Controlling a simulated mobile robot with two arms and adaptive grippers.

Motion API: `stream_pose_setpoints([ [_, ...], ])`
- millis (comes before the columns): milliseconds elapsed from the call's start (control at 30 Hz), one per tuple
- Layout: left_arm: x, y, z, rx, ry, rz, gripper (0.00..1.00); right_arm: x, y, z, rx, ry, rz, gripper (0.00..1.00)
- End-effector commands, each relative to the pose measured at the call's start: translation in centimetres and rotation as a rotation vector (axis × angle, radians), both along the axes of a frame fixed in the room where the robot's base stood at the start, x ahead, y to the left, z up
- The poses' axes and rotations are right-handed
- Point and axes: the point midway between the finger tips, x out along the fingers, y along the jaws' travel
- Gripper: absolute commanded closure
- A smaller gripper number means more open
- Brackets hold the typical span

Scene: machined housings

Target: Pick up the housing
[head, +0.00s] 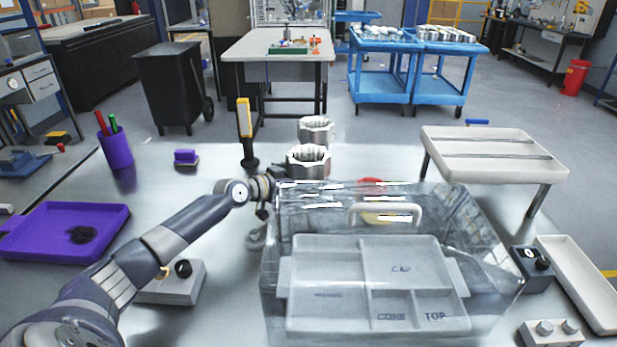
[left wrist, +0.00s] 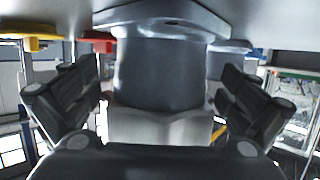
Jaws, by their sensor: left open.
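Two silvery housings with ribbed round openings stand upright on the grey table in the head view: a nearer one (head: 308,160) and a farther one (head: 316,130). My left gripper (head: 264,192) is beside the nearer housing, at its lower left, partly hidden behind the clear box. In the left wrist view my gripper (left wrist: 158,98) is open, one finger on each side of a grey cylindrical housing (left wrist: 155,70) with a wide flange. Gaps show beside the fingers, and I cannot tell whether either touches it. My right gripper is not in view.
A clear box (head: 480,255) with a grey divided tray (head: 340,255) fills the front middle. A yellow-handled tool (head: 244,118) stands behind my left gripper. A raised white tray (head: 490,140) is at right, a purple tray (head: 40,240) at left. The table's left middle is fairly clear.

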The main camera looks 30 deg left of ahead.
Motion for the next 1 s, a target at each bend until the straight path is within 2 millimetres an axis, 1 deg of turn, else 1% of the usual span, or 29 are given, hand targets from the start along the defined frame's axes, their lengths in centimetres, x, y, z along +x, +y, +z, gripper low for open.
stream_pose_setpoints([
  [33,0.0,0.0,0.0,0.000,0.000,0.000,0.00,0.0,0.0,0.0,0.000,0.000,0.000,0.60],
  [67,0.0,0.0,0.0,0.000,0.000,0.000,0.07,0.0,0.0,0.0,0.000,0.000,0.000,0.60],
  [100,0.0,0.0,0.0,0.000,0.000,0.000,0.16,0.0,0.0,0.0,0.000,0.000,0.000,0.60],
  [167,0.0,0.0,0.0,0.000,0.000,0.000,0.30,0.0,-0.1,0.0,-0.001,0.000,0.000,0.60],
  [200,0.0,0.0,0.0,0.000,0.000,0.000,0.39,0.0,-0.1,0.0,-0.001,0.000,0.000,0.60],
  [267,0.0,0.0,0.0,0.000,0.000,0.000,0.52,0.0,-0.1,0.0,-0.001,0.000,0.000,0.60],
  [300,0.0,0.0,0.0,0.000,0.000,0.000,0.61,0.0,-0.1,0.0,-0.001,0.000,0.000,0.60],
  [333,0.1,0.1,0.6,-0.001,-0.010,0.003,0.62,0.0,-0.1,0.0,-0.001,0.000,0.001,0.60],
  [567,0.1,0.1,0.7,-0.001,-0.010,0.003,0.62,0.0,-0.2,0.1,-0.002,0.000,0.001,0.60],
  [667,0.1,0.1,1.6,0.001,-0.012,0.001,0.62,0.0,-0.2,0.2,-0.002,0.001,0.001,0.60],
  [1000,0.1,0.1,7.5,0.002,-0.015,0.000,0.62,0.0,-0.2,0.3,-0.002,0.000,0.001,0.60],
])
